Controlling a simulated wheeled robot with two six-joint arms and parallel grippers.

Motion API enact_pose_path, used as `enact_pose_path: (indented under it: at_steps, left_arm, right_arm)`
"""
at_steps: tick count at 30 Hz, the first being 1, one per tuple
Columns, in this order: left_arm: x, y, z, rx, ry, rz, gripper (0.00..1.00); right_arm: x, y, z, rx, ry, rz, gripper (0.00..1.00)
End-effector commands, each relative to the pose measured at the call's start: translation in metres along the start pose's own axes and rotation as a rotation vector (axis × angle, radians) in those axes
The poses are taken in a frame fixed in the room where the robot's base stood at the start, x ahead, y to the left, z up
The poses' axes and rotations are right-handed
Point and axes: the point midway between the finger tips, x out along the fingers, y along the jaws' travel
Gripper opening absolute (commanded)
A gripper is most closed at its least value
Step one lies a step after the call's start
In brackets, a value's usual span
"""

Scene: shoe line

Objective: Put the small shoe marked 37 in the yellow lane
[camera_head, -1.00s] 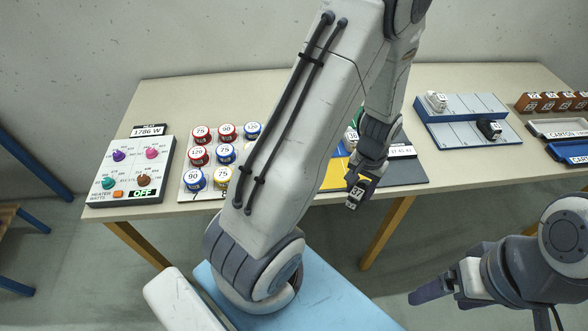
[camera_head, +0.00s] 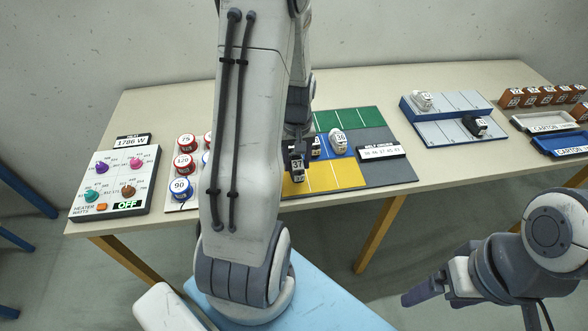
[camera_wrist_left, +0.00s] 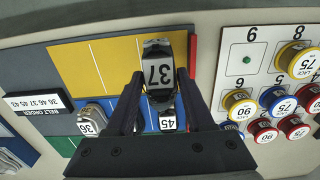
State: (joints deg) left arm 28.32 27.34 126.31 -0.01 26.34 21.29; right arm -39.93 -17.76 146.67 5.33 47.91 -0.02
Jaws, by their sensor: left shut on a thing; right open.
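The dark shoe marked 37 (camera_head: 298,172) is held between the fingers of my left gripper (camera_head: 297,158). The yellow lane (camera_head: 338,176) is the front strip of the lane board. The shoe is over the left part of this lane, which also shows behind it in the left wrist view (camera_wrist_left: 112,62); I cannot tell whether it touches. My right gripper (camera_head: 432,290) is open and empty, low at the right, away from the table.
The blue lane holds a light shoe marked 36 (camera_head: 338,138) and a dark shoe marked 45 (camera_wrist_left: 168,121). The green lane (camera_head: 340,119) lies behind. A belt order sign (camera_head: 380,150) stands right of the lanes.

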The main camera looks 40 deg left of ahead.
Motion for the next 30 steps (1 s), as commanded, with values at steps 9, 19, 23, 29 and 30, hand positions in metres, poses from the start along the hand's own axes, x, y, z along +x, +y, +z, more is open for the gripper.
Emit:
enact_pose_path:
  at_steps: [9,19,23,29,30]
  left_arm:
    - [0.031,-0.007,-0.006,0.002,-0.005,-0.002,0.0]
    - [0.046,-0.006,-0.007,0.002,0.001,0.0,0.0]
    - [0.048,-0.006,-0.007,0.002,0.001,0.0,0.0]
    - [0.049,-0.006,-0.007,0.002,0.001,0.0,0.83]
    - [0.049,-0.006,-0.007,0.002,0.0,0.0,0.83]
  right_arm:
    - [-0.004,0.0,0.0,0.0,0.0,0.0,0.83]
    - [-0.005,0.0,0.0,0.0,0.0,0.0,0.83]
    - [-0.004,0.0,0.0,0.0,0.0,0.0,0.83]
    - [-0.003,0.0,0.0,0.0,0.0,0.0,0.83]
    - [-0.003,0.0,0.0,0.0,0.0,0.0,0.83]
